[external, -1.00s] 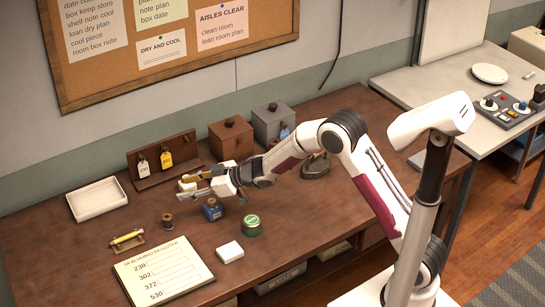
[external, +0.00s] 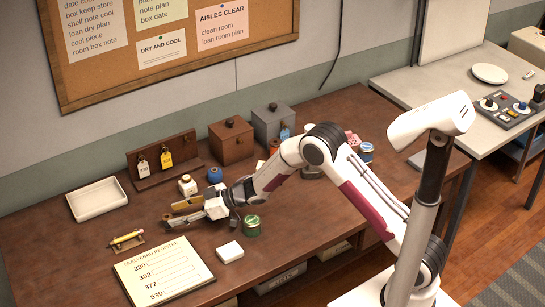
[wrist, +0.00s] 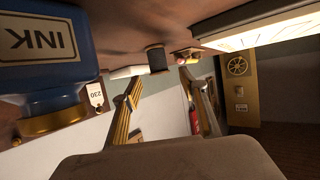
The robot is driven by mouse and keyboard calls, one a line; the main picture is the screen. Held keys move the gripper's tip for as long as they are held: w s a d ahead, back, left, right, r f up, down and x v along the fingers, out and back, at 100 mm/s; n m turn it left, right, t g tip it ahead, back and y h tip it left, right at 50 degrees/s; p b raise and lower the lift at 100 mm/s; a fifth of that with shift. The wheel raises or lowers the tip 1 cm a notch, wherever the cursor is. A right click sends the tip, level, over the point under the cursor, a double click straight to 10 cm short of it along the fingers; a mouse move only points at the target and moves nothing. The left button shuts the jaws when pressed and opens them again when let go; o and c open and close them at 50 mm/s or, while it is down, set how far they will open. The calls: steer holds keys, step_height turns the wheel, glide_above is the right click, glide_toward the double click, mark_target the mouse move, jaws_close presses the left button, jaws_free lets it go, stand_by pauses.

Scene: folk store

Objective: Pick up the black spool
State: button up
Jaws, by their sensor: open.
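The black spool (wrist: 157,60) stands on the brown table in the wrist view, which is upside down. It has brown ends and shows ahead, between the lines of my two fingers. In the external view my gripper hides most or all of it. My gripper (external: 170,214) is low over the table with its fingers pointing left; it also shows in the wrist view (wrist: 160,78). The fingers are open with nothing gripped. I cannot tell whether the spool is fully between the fingertips.
A blue ink bottle (wrist: 45,52) is close beside my gripper. A white-capped bottle (external: 187,186) stands behind it, and a green tin (external: 252,225) and white block (external: 229,250) in front.

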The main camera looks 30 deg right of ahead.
steer(key=shift+a, duration=0.1)
steer(key=shift+x, duration=2.4)
steer(key=c, duration=0.9)
